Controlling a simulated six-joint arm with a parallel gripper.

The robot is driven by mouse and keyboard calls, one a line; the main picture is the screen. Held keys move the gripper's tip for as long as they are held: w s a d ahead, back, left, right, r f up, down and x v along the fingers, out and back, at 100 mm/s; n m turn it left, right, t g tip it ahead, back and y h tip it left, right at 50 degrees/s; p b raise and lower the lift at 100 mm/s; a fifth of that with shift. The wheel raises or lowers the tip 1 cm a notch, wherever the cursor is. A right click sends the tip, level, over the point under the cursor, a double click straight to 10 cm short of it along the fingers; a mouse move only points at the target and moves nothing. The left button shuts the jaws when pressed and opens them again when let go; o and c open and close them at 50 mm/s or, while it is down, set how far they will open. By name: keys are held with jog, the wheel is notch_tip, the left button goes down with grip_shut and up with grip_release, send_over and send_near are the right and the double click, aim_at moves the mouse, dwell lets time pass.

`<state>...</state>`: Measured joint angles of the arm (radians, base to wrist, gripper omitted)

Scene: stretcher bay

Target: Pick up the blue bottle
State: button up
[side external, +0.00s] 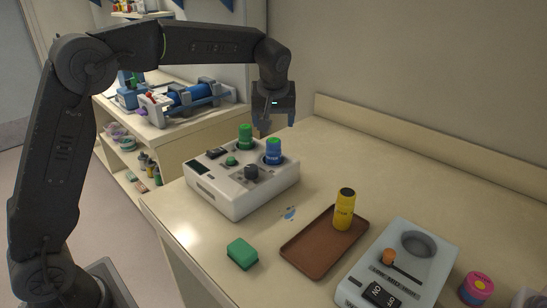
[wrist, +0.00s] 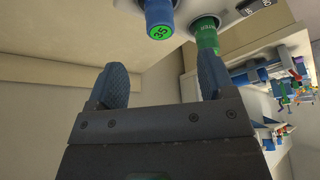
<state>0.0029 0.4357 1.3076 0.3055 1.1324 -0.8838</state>
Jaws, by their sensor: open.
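The blue bottle (side external: 273,152) stands upright at the back right of a white device (side external: 230,200) on the counter. In the wrist view the blue bottle (wrist: 158,14) is cut by the top edge and shows a green end marked 35. A green bottle (side external: 245,137) stands beside it to the left; it also shows in the wrist view (wrist: 206,38). My gripper (side external: 278,122) is open and empty, above and apart from the blue bottle. In the wrist view its two fingertips (wrist: 161,72) are spread, with nothing between them.
A brown tray (side external: 303,260) holds a yellow bottle (side external: 344,208). A green block (side external: 242,253) lies in front of the white device. A pale blue-grey device (side external: 345,293) and a pink tub (side external: 477,288) are at the right. The counter behind the tray is clear.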

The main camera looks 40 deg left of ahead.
aim_at(273, 142)
jog(key=x, duration=0.7)
jog(key=shift+f, duration=0.1)
jog(key=shift+w+x, duration=0.1)
jog(key=shift+x, duration=1.4)
jog(key=shift+w+x, duration=0.15)
jog(key=shift+x, duration=1.3)
jog(key=shift+a, duration=0.2)
jog(key=shift+c, duration=0.2)
jog(key=shift+r, duration=0.2)
jog(key=c, duration=1)
